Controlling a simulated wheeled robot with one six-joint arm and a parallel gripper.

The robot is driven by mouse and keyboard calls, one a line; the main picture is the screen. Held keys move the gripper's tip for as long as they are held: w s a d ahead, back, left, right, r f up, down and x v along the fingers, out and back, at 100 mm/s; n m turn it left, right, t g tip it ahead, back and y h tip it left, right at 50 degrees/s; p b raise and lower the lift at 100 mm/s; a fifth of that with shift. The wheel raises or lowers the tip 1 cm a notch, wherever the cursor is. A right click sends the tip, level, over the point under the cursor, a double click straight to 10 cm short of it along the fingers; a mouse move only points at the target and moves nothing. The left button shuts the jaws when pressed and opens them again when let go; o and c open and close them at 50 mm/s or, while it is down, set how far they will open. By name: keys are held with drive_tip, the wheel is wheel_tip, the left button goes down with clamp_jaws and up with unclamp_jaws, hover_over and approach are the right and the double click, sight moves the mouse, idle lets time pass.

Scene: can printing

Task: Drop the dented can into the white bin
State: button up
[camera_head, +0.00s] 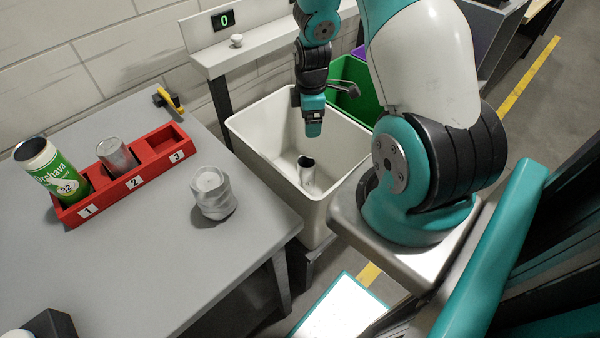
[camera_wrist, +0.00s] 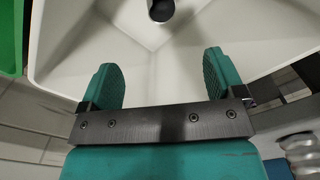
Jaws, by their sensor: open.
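A grey, crumpled, dented can (camera_head: 212,190) stands on the table beside the red rack; its side also shows at the lower right of the wrist view (camera_wrist: 302,155). The white bin (camera_head: 250,128) stands right of the table. Inside it is a silver can (camera_head: 306,173) with a dark open top, also seen at the top of the wrist view (camera_wrist: 160,10); I cannot tell whether it is dented. My gripper (camera_head: 314,128) hangs over the bin, pointing down, above the can in it. In the wrist view my gripper (camera_wrist: 160,65) is open with nothing between its teal fingers.
The red rack (camera_head: 158,158) has slots numbered 1 to 3: a green can (camera_head: 62,172) in slot 1, a silver can (camera_head: 116,155) in slot 2, and slot 3 empty. A green bin (camera_head: 352,72) stands behind the white one. The table's front is mostly clear.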

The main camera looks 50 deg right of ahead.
wheel_tip(320, 180, up, 18)
drive_tip(key=shift+f, duration=0.25)
idle(0.6)
drive_tip(key=s+a+r+m+t+y, duration=0.1)
drive_tip(key=a+r, duration=0.2)
drive_tip(key=a, duration=0.6)
drive_tip(key=s+a+r+y, duration=0.1)
drive_tip(key=s+a+r, duration=0.15)
drive_tip(key=a, duration=0.75)
drive_tip(key=s+a+r+m+g+y, duration=0.1)
drive_tip(key=s+a+r+m+y, duration=0.1)
drive_tip(key=s+a, duration=0.9)
drive_tip(key=shift+s+a+r, duration=0.15)
drive_tip(key=shift+a+r, duration=0.55)
